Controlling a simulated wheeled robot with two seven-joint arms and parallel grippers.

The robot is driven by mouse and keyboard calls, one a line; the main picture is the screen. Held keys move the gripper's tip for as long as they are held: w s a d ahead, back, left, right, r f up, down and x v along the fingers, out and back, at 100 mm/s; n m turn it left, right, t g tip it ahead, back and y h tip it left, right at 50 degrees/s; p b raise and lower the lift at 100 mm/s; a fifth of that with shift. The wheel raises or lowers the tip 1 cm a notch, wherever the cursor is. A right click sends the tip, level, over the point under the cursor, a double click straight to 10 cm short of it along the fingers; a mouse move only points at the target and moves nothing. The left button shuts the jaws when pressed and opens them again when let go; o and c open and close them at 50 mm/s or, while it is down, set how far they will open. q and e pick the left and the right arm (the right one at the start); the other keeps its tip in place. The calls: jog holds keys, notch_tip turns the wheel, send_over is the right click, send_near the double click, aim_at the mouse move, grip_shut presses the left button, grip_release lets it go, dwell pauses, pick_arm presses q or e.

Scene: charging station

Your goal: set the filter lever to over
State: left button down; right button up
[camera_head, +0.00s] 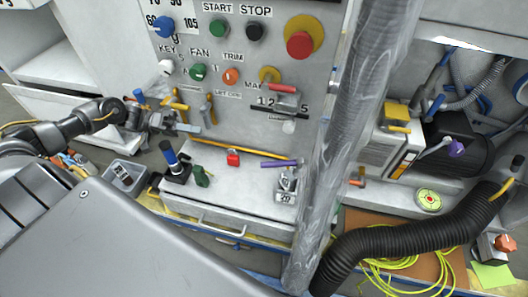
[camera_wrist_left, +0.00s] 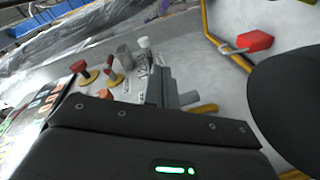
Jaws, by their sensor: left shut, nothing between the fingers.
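My left gripper (camera_head: 192,128) comes in from the left in the head view, in front of the panel's lower left part. It is shut and empty. Two small levers stand by it on the panel: a yellow-handled one (camera_head: 179,102) just above the gripper and another (camera_head: 210,110) just right of it. Contact with either is unclear. A purple-handled lever (camera_head: 281,163) sits on the ledge to the right. I cannot read which lever is the filter lever. In the left wrist view the fingers (camera_wrist_left: 162,88) are together, with panel knobs beyond. My right gripper is not in view.
The panel (camera_head: 245,130) carries several knobs and a large red button (camera_head: 299,45). A grey tube (camera_head: 345,140) runs down in front of its right side. A blue-topped switch (camera_head: 170,154) and a red block (camera_head: 233,159) stand on the ledge. A black hose (camera_head: 420,230) lies lower right.

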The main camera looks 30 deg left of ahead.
pick_arm(q)
jog(key=p, duration=0.6)
send_near(281, 164)
jog(key=w+d, duration=0.3)
jog(key=shift+a+f, duration=0.15)
jog(key=shift+a, duration=0.05)
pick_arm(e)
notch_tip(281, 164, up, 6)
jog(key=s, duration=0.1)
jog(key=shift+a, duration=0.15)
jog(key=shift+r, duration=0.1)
pick_arm(q)
jog(key=shift+d, duration=0.1)
